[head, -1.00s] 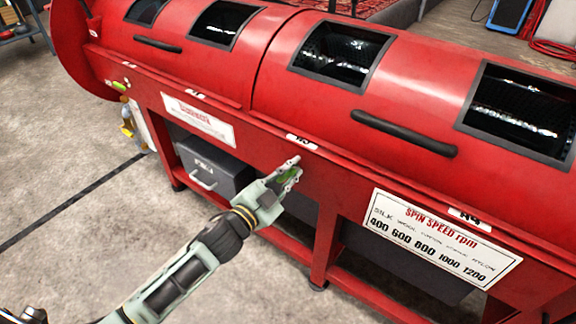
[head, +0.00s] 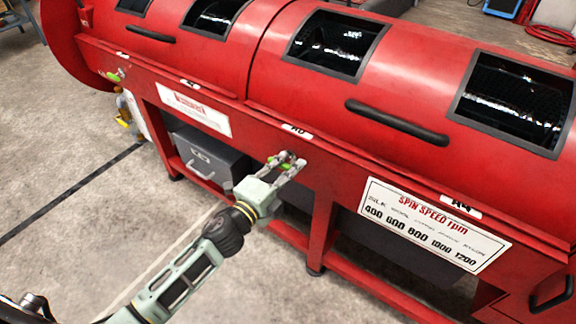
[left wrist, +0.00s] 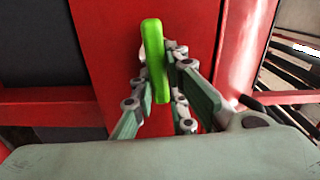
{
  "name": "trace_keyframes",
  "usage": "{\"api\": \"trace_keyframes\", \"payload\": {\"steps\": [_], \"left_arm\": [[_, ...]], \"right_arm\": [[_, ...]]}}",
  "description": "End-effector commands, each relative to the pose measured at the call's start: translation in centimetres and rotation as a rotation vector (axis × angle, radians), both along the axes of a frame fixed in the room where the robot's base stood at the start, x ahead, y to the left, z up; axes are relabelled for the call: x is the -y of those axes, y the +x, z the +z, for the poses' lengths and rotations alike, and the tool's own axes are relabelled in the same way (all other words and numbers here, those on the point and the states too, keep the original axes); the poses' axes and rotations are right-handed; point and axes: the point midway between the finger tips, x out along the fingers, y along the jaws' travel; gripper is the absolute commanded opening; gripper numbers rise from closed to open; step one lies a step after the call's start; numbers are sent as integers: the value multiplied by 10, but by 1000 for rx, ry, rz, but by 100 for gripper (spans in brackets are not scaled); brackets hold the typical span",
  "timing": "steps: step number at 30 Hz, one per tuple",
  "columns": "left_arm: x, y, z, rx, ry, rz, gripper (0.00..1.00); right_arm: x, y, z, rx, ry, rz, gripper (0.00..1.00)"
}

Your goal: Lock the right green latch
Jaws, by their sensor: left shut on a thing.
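The right green latch (left wrist: 152,58) is a bright green bar standing nearly upright, leaning slightly, against the red front panel in the left wrist view. In the head view only small green bits of it (head: 284,164) show between my fingers, below the middle label of the red machine. A second green latch (head: 117,75) sits far left on the same rail. My right gripper is not in view.
The red machine (head: 250,95) has dark windows and black handles (head: 398,122). Below the rail are a grey box (head: 205,158), red legs (head: 322,225) and a spin speed sign (head: 430,225). Concrete floor at left is open.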

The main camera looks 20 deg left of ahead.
Motion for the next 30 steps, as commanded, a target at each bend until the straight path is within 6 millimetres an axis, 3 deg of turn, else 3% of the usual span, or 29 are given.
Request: {"api": "trace_keyframes", "payload": {"steps": [23, 24, 30], "left_arm": [[2, -2, -6, 29, 97, -2, 0], [2, -2, -6, 29, 97, -2, 16], [1, -1, -4, 31, 96, -1, 33]], "right_arm": [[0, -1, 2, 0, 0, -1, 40], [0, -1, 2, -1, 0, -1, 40], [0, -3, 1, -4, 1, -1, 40]]}}
